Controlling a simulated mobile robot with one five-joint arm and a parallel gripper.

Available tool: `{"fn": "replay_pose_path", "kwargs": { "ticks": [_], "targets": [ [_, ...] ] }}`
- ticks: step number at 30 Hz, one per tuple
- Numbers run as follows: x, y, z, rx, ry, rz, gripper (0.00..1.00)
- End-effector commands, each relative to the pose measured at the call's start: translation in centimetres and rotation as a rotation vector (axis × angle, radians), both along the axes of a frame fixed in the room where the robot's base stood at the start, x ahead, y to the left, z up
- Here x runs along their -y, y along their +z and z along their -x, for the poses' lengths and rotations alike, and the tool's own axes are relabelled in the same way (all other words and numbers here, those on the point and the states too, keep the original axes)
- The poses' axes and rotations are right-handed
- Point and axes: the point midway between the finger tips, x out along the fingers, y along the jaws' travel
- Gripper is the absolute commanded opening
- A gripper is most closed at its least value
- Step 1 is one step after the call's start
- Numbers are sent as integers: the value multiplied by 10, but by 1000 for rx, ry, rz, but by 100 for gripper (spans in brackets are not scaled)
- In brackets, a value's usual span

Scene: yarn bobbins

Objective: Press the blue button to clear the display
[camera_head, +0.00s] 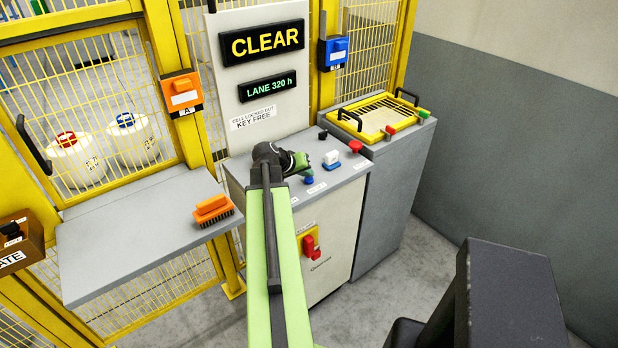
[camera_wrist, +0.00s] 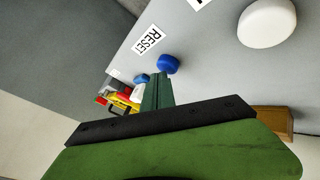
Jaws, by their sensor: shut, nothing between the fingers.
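The blue button (camera_head: 308,180) is a small round knob on the grey console top (camera_head: 340,177), near its front edge. My gripper (camera_head: 304,164) is shut and empty over the console, close to the button. In the wrist view its green fingertips (camera_wrist: 158,76) appear just below the button; I cannot tell whether they touch it. The display (camera_head: 262,42) on the white panel reads CLEAR in yellow letters.
A white round knob (camera_wrist: 267,22) shows in the wrist view. An orange brush (camera_head: 213,210) lies on the left shelf (camera_head: 130,240). Yellow mesh fencing stands behind.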

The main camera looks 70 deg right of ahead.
Motion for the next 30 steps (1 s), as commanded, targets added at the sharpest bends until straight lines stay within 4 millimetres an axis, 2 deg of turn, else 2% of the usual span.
{"fn": "replay_pose_path", "kwargs": {
  "ticks": [6, 17, 30],
  "targets": [
    [0, 15, 0, 0, 0, 0, 0],
    [0, 16, 0, 0, 0, 0, 0],
    [0, 60, 0, 0, 0, 0, 0]
  ]
}}
